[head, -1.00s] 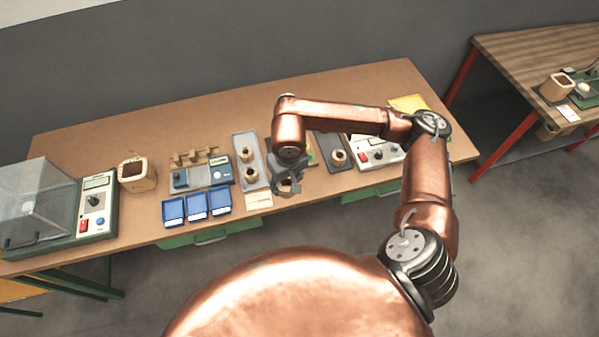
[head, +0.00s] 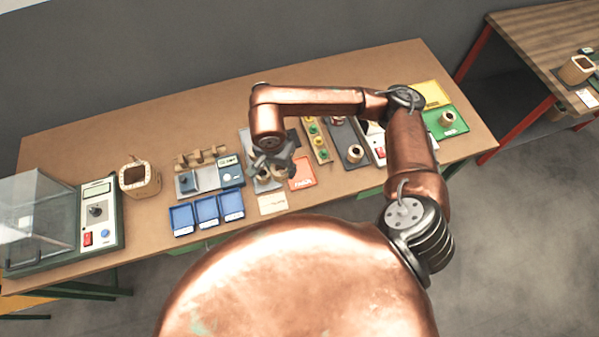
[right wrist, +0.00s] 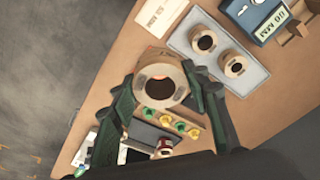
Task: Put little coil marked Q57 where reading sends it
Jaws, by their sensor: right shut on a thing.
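No marking on this coil can be read. Two smaller coils, one at the left (right wrist: 204,41) and one at the right (right wrist: 234,65), stand in the grey tray below. In the head view the gripper partly hides that tray. My left gripper is not in view.
Blue bins (head: 206,210) and a meter (head: 230,170) stand left of the gripper. A red card (head: 302,172), a rack of green and yellow pieces (head: 315,140), a dark tray with a coil (head: 355,153) and a green tray with a coil (head: 447,119) lie right. A paper card (head: 272,203) lies in front.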

